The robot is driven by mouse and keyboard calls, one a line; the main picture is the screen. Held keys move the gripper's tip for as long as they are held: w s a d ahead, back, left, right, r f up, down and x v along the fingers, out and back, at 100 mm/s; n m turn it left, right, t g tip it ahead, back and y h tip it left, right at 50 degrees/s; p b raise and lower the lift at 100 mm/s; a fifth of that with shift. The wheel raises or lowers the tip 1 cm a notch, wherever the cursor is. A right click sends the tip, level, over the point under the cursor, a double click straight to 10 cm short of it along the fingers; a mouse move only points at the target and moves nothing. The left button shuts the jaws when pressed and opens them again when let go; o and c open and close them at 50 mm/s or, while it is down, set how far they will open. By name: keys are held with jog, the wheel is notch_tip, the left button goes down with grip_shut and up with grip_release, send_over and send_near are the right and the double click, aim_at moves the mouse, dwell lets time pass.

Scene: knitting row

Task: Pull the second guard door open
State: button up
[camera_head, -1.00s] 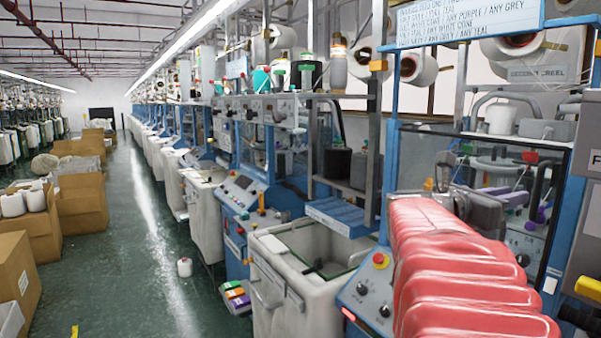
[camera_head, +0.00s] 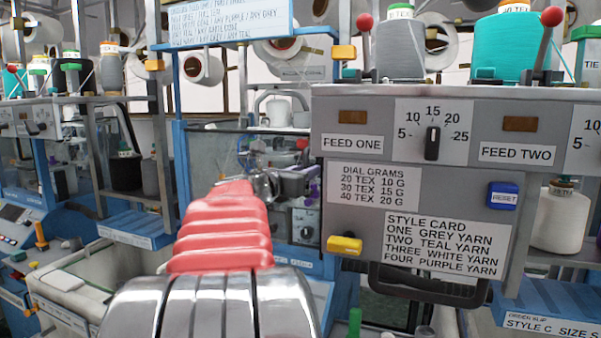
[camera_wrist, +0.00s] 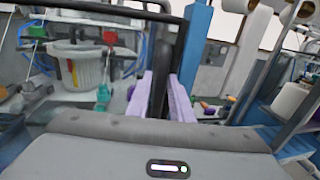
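My gripper (camera_wrist: 161,98) shows two pale purple fingers in the wrist view, standing apart with a dark upright bar (camera_wrist: 160,60) between them. I cannot tell whether they press on it. The bar seems to belong to a black-framed guard door, whose black top rail (camera_wrist: 95,9) crosses the upper left. In the head view a clear guard panel (camera_head: 212,150) with a dark edge is left of the grey feed panel (camera_head: 345,215). My red-sleeved arm reaches towards it, and the gripper is partly hidden there. Which door is the second is not clear.
The feed panel, with a black handle (camera_head: 425,287) and a yellow knob (camera_head: 344,244), stands close at right. A pale bin (camera_head: 85,275) is at lower left. In the wrist view a white ribbed tub (camera_wrist: 78,66) is left and blue shelving (camera_wrist: 280,100) is right.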

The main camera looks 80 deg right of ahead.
jog(key=shift+c, duration=0.6)
grip_shut()
jog(key=shift+a, duration=0.1)
